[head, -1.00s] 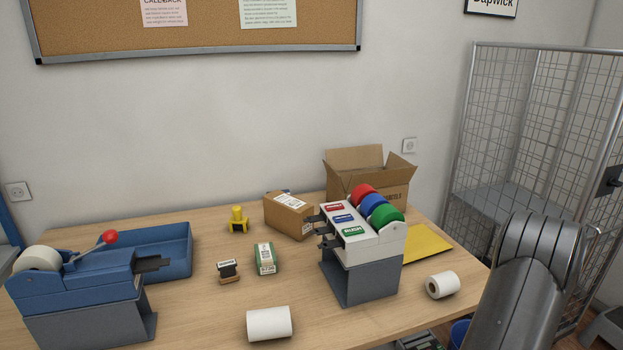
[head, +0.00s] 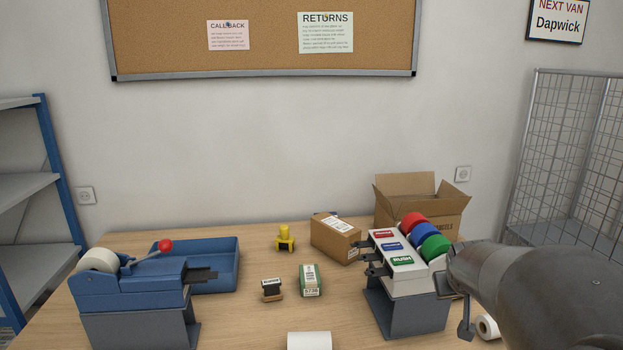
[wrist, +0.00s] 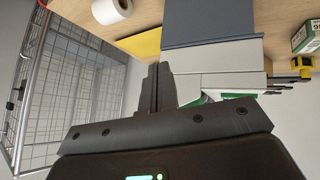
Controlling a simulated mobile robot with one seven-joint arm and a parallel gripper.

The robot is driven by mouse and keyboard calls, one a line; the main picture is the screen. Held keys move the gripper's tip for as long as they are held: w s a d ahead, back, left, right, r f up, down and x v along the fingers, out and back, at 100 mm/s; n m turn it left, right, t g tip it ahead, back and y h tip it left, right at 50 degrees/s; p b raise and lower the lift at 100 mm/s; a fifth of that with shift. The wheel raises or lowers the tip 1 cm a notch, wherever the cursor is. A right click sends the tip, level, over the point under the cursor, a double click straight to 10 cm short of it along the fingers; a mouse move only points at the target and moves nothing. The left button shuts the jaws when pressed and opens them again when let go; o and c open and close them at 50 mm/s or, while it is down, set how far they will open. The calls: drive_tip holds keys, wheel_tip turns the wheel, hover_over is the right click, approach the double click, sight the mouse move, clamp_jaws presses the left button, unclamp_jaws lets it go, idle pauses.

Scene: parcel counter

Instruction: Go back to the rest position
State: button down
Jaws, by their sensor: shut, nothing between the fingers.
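My arm comes in from the right edge of the head view, in front of the right end of the counter (head: 255,322). My gripper (wrist: 160,72) shows in the wrist view with its two fingers together and nothing between them. In the head view I cannot make out its fingers clearly. In the wrist view the label dispenser (wrist: 210,62) lies just beyond and to the right of the fingers. The dispenser also stands in the head view (head: 405,310), with red, blue and green rolls, partly behind my arm.
A blue tape dispenser (head: 130,290) and blue tray (head: 238,265) stand left. A stamp (head: 272,292), green-white box (head: 309,281), yellow object (head: 285,240), brown parcel (head: 333,236) and open carton (head: 400,207) stand along the counter. A wire cage (head: 560,160) is right, shelving (head: 40,190) left.

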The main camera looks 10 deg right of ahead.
drive_tip(key=s+a+n+y, duration=0.1)
drive_tip(key=s+a+y, duration=0.1)
drive_tip(key=s+a, duration=0.6)
drive_tip(key=s+a+r+n+g+y, duration=0.1)
drive_tip(key=s+a, duration=0.7)
drive_tip(key=a, duration=0.8)
drive_tip(key=shift+s+a+n+y, duration=0.2)
drive_tip(key=shift+a+n+y, duration=0.1)
drive_tip(key=shift+y, duration=0.6)
